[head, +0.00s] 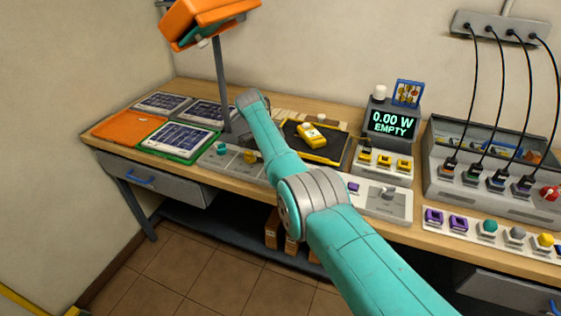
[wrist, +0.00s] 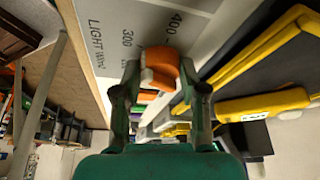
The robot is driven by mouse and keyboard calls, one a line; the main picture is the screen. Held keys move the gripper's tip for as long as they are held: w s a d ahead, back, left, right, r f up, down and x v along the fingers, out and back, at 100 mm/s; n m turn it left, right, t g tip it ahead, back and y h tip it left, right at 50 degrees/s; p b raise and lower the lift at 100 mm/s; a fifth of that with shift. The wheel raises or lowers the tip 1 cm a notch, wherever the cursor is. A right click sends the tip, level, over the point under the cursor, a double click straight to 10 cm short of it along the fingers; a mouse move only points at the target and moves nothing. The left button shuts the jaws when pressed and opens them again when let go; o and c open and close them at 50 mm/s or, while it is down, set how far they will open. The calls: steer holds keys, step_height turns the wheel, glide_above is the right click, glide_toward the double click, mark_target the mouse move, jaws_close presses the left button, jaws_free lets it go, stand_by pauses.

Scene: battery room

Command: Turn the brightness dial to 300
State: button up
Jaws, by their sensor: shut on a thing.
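The orange brightness dial (wrist: 160,68) sits on a grey panel (wrist: 188,20) printed "LIGHT W/m2" in the wrist view. The numbers 300 and 400 show beside the dial; other marks are partly hidden. My gripper (wrist: 159,78) is shut on the dial, one finger on each side. I cannot tell exactly which number the dial points to.
An orange lamp (head: 203,20) on a post stands behind the panel. Solar panels (head: 180,139) lie at the left. A black tray with a yellow meter (head: 312,136) is right of my arm. A display (head: 391,123) reads "0.00 W EMPTY". A grey charger box (head: 480,185) has several cables.

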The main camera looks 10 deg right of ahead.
stand_by(0.7)
steer(key=o, duration=1.1)
steer(key=shift+o, duration=0.2)
steer(key=shift+r, duration=0.1)
step_height(320, 180, up, 10)
steer(key=shift+f, duration=0.15)
